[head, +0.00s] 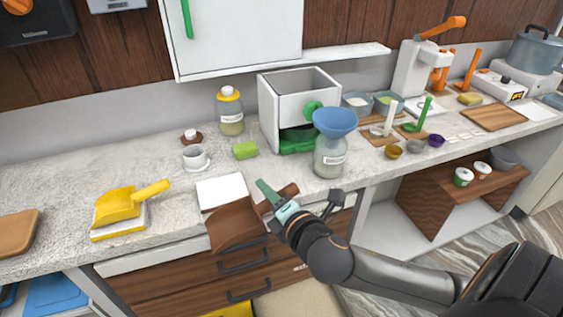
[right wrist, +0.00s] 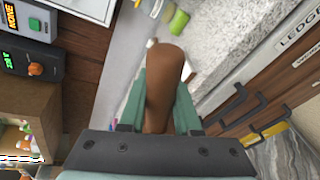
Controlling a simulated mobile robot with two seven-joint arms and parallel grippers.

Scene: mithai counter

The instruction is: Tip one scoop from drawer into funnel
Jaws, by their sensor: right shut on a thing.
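My right gripper (head: 277,203) is shut on the handle of a brown scoop (head: 236,226). The handle also shows between the fingers in the right wrist view (right wrist: 164,85). The scoop's pan is left of the gripper, over the counter's front edge; I cannot tell whether it holds anything. A blue funnel (head: 335,122) sits on a glass jar (head: 329,160), right of and behind the gripper. A white box (head: 268,112) with a green knob stands behind, with something green in its lower opening. Wooden drawers (head: 190,291) are below the counter. My left gripper is out of view.
A yellow scoop (head: 117,206) rests on a scale at the left. A white card (head: 222,190), a white cup (head: 195,158) and a green block (head: 245,149) lie behind my scoop. Small bowls, including a purple one (head: 436,141), are at the right. The counter's left part has free room.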

